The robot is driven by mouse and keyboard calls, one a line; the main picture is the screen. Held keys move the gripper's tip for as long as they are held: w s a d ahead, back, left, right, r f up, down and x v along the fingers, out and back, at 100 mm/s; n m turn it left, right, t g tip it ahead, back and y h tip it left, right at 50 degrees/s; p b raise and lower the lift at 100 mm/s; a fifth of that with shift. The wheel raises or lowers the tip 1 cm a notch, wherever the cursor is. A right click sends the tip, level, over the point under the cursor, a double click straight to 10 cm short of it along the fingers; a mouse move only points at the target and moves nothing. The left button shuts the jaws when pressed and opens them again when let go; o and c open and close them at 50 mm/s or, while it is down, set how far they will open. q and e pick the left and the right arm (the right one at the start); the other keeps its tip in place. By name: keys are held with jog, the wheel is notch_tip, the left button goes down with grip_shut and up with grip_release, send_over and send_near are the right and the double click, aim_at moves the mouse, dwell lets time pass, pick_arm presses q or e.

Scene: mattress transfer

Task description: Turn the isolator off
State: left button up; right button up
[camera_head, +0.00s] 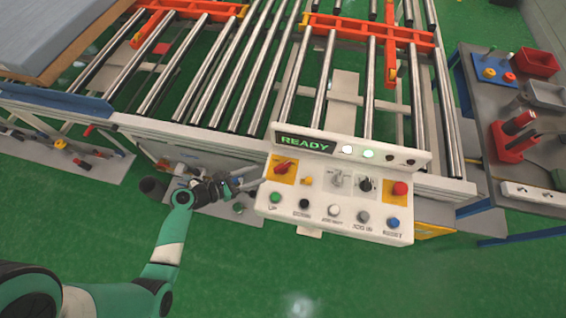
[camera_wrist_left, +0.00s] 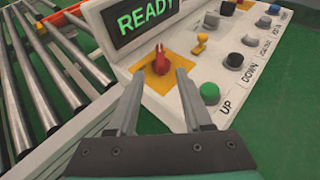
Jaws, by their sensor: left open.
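The isolator is a red rotary handle (camera_head: 285,166) on a yellow plate at the upper left of the white control panel (camera_head: 312,226). It also shows in the left wrist view (camera_wrist_left: 160,61), just beyond and between my fingertips. My left gripper (camera_head: 258,184) is at the panel's left edge, beside the isolator. In the left wrist view its two fingers (camera_wrist_left: 158,82) are apart with nothing between them, and I see no contact with the handle. The panel display (camera_head: 306,143) reads READY. My right gripper is out of view.
The roller conveyor (camera_head: 225,75) stands behind the panel. A tool table (camera_head: 480,125) stands to the right. Green floor lies clear in front.

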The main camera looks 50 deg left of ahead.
aim_at(282, 166)
pick_arm(q)
jog(key=b+x, duration=0.2)
jog(key=b, duration=0.2)
jog(key=f+b+x, duration=0.1)
jog(key=b+x, duration=0.2)
jog(key=shift+s+b, duration=0.1)
jog(key=shift+b, duration=0.3)
jog(key=x, duration=0.4)
jog(key=r+b+x, duration=0.1)
jog(key=x, duration=0.1)
jog(key=shift+w+d+f, duration=0.1)
jog(key=shift+w+f, duration=0.05)
jog(key=shift+w, duration=0.25)
grip_shut()
